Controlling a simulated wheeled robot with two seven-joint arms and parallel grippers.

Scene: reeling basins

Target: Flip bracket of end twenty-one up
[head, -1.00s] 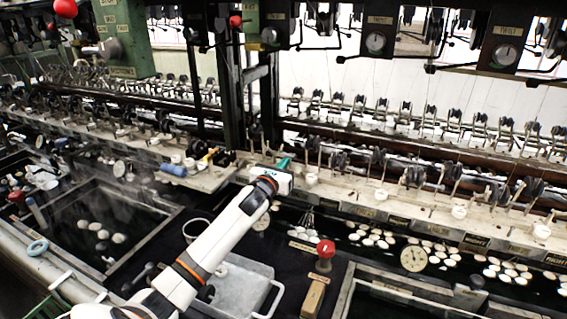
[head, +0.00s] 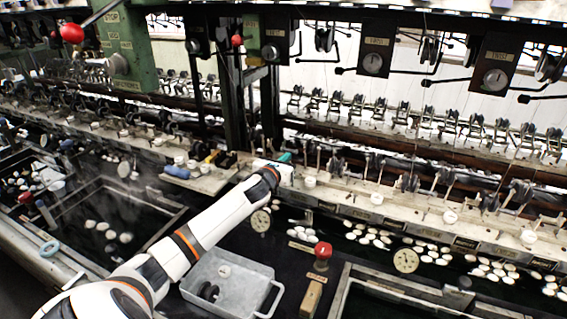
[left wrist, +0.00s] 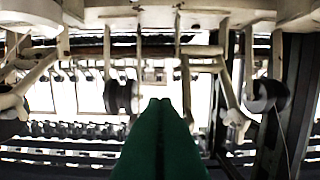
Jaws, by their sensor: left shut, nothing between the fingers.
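My left gripper (head: 285,158) reaches to the bench rail (head: 345,199) near the dark upright post; its green fingers are shut and empty. In the left wrist view the shut green fingers (left wrist: 160,105) point in among the reeling ends. A pale bracket-like lever (left wrist: 232,95) hangs to the right of the fingers, apart from them in the picture, and another (left wrist: 25,82) stands at the far left. I cannot read which end is number twenty-one, so its bracket cannot be singled out. My right gripper is out of view.
Dark round rollers (left wrist: 118,97) flank the fingers. A dark post (head: 235,100) stands close behind my left arm. A grey tub (head: 230,283), a red knob (head: 323,250) and water basins with white cocoons (head: 370,236) lie in front of the rail.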

